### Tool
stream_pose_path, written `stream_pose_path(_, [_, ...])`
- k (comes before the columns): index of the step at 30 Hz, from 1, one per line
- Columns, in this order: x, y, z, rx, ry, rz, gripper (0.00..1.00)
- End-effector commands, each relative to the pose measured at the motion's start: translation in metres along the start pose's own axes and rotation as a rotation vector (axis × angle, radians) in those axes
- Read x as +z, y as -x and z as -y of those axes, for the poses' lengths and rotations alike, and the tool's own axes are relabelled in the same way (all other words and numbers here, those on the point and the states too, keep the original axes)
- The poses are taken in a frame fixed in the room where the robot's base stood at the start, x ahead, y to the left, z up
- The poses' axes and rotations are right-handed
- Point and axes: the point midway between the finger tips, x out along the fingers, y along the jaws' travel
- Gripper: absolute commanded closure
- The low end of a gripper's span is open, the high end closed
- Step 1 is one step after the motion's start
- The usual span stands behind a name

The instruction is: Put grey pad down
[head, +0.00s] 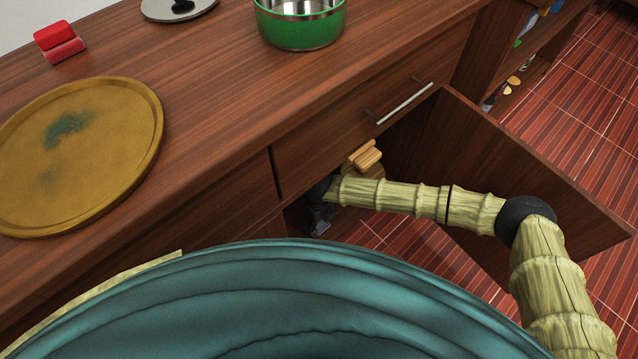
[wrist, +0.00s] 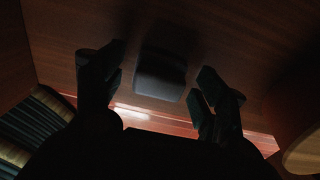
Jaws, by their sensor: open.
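The grey pad (wrist: 160,76) shows as a small dark block with rounded edges on the reddish-brown wooden surface in the wrist view. My gripper (wrist: 161,68) is open, with one dark finger on each side of the pad and a gap to each. In the head view my gripper (head: 321,208) is at the open cabinet under the counter, mostly hidden in shadow and by the cabinet edge. The pad cannot be made out in the head view. The wrist view is very dark, so the pad's exact contact with the surface is hard to tell.
The open cabinet door (head: 530,190) stands right of my arm. Light wooden items (head: 365,158) are just behind my gripper. A brown tray (head: 95,180) and green pot (head: 300,27) are on the counter.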

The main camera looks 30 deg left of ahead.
Motion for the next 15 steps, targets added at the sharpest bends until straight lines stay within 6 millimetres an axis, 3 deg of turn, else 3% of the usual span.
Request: stream_pose_path(15, [0.001, 0.092, 0.001, -0.002, 0.001, 0.002, 0.27])
